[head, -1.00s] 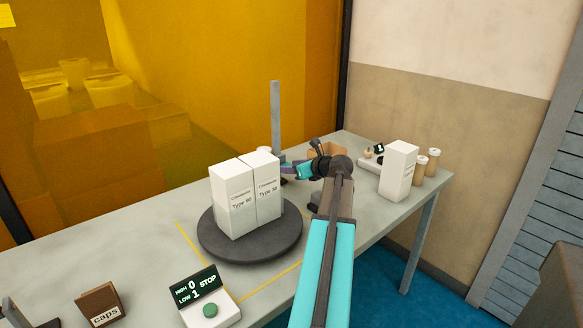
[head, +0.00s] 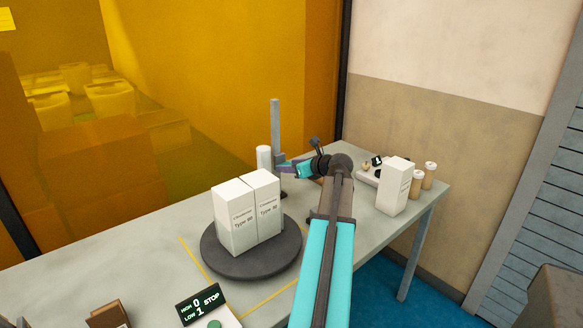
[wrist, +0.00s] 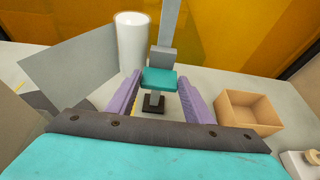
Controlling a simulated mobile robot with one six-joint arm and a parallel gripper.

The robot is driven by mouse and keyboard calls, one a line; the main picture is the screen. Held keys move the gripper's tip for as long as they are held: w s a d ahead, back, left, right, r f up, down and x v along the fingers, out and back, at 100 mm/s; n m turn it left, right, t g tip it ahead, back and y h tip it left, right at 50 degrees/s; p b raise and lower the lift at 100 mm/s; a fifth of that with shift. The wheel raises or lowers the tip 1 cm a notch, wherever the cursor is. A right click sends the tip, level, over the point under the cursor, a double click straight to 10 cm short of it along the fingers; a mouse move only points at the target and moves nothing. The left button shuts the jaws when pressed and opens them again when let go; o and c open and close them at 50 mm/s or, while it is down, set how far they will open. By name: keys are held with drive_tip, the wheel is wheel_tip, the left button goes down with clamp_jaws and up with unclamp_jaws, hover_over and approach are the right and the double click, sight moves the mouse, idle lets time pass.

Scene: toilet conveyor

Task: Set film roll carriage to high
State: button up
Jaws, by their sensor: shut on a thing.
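The film roll carriage rides on an upright grey post (head: 275,122) behind the boxes on the table. Its white roll (head: 263,157) stands left of the post, about mid-height, with the post's top well above it. The roll also shows in the wrist view (wrist: 132,42). The carriage's teal handle (wrist: 160,76) lies between the purple fingers of my gripper (wrist: 161,90), which is shut on it. In the head view my gripper (head: 287,167) reaches the post from the right. The post's dark foot (wrist: 154,103) shows below the handle.
Two white boxes (head: 250,215) stand on a dark turntable (head: 225,264) left of my arm. A small open brown box (wrist: 250,110) sits right of the gripper. A white carton (head: 392,188) and brown jars (head: 417,184) stand farther right. A display panel (head: 201,305) is at the front.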

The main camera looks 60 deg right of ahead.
wheel_tip(320, 180, up, 2)
drive_tip(key=shift+d+r+p, duration=0.1)
drive_tip(key=shift+p, duration=0.45)
drive_tip(key=o, duration=1.5)
drive_tip(key=shift+s, duration=0.15)
drive_tip(key=b+v, duration=0.1)
drive_tip(key=v, duration=1.2)
drive_tip(key=shift+s+a+r, duration=0.1)
drive_tip(key=shift+s+a, duration=0.15)
